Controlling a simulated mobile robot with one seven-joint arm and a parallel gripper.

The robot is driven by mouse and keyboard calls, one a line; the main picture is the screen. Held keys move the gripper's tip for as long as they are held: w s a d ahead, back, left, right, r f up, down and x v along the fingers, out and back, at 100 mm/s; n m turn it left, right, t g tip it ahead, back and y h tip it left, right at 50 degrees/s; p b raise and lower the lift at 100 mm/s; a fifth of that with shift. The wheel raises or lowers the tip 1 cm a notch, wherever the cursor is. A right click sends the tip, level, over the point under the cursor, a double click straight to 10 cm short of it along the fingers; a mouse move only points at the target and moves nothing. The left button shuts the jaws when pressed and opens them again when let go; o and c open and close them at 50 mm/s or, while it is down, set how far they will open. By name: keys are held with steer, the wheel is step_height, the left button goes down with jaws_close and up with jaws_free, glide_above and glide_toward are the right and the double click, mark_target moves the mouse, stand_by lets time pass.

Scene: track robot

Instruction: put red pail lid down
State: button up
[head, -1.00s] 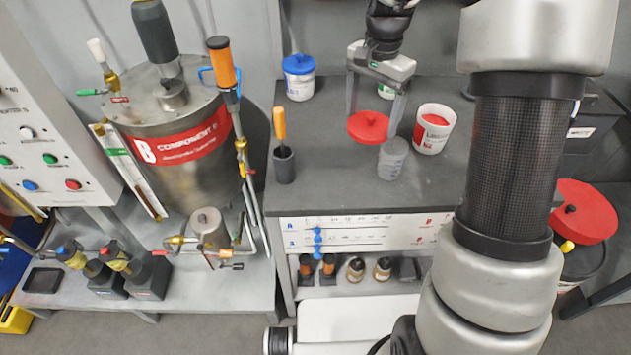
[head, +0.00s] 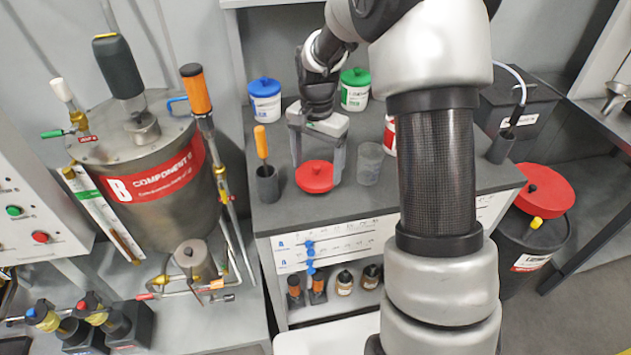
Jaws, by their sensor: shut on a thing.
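The red pail lid (head: 314,178) is a round red disc with a small knob on top, at the left front part of the grey bench top. My gripper (head: 317,172) points down with its fingers on either side of the lid, shut on it. The lid is low over the bench; I cannot tell whether it touches the surface. The red-labelled white pail (head: 389,136) stands to the right, mostly hidden behind my arm.
A dark cup with an orange-handled tool (head: 267,184) stands close left of the lid, a clear cup (head: 369,164) close right. Blue-lidded (head: 265,104) and green-lidded (head: 354,96) pails stand behind. The bench's front edge (head: 330,222) is near; bare bench lies in front of the lid.

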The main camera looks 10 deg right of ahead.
mark_target(317, 173)
steer(key=shift+f, duration=2.35)
steer(key=shift+f+b, duration=0.15)
steer(key=shift+b, duration=0.2)
steer(key=o, duration=1)
